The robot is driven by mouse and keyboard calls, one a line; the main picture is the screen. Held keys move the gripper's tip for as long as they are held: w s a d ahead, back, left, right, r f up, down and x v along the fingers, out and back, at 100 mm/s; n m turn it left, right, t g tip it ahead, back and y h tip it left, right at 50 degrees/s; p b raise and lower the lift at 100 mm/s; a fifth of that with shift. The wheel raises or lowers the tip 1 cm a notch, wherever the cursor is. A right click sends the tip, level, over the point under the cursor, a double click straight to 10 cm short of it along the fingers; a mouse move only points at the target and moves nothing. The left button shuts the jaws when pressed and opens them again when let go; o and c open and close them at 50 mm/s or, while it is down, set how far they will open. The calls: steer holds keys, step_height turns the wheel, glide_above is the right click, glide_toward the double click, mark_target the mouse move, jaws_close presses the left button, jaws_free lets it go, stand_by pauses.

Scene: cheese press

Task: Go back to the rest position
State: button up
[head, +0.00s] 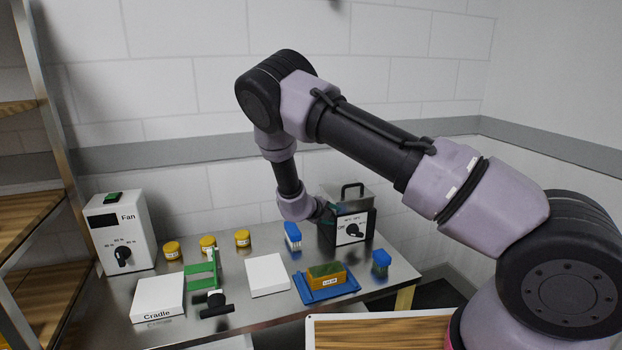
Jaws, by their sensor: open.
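My arm reaches in from the right and bends down over the table. My gripper (324,212) is at its end, small and dark, directly in front of the left side of a black box with a dial (352,228). Its fingers are hard to make out at this size, and I see nothing held between them. I cannot tell whether it touches the box. The box carries a grey lid or block with a black handle (352,192).
Wooden shelves stand left.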

step_height(320, 180, up, 11)
steer(key=w+n+y, duration=0.2)
steer(key=n+y, duration=0.1)
steer(key=y, duration=0.1)
steer(key=s+d+r+n+y, duration=0.2)
steer(key=s+r+n+y, duration=0.15)
steer(key=r, duration=0.75)
steer(key=s+d+r+n+y, duration=0.25)
steer(key=s+r+n, duration=0.2)
steer(key=r, duration=0.75)
steer(key=s+d+r+n+g+y, duration=0.1)
steer(key=s+d+r+n, duration=0.15)
steer(key=s+r, duration=0.35)
steer(key=s+d+r+n+y, duration=0.1)
steer(key=s+d+r+n, duration=0.2)
steer(key=s, duration=0.4)
steer(key=s+d+n+h, duration=0.1)
steer(key=s+d+n, duration=0.1)
steer(key=s, duration=0.6)
steer(key=s+d+n+h, duration=0.1)
steer(key=s+d+n, duration=0.2)
steer(key=s, duration=0.6)
steer(key=shift+s+d+r+n+g+h, duration=0.2)
steer(key=shift+d+r+n+g+h, duration=0.1)
steer(key=shift+n, duration=0.55)
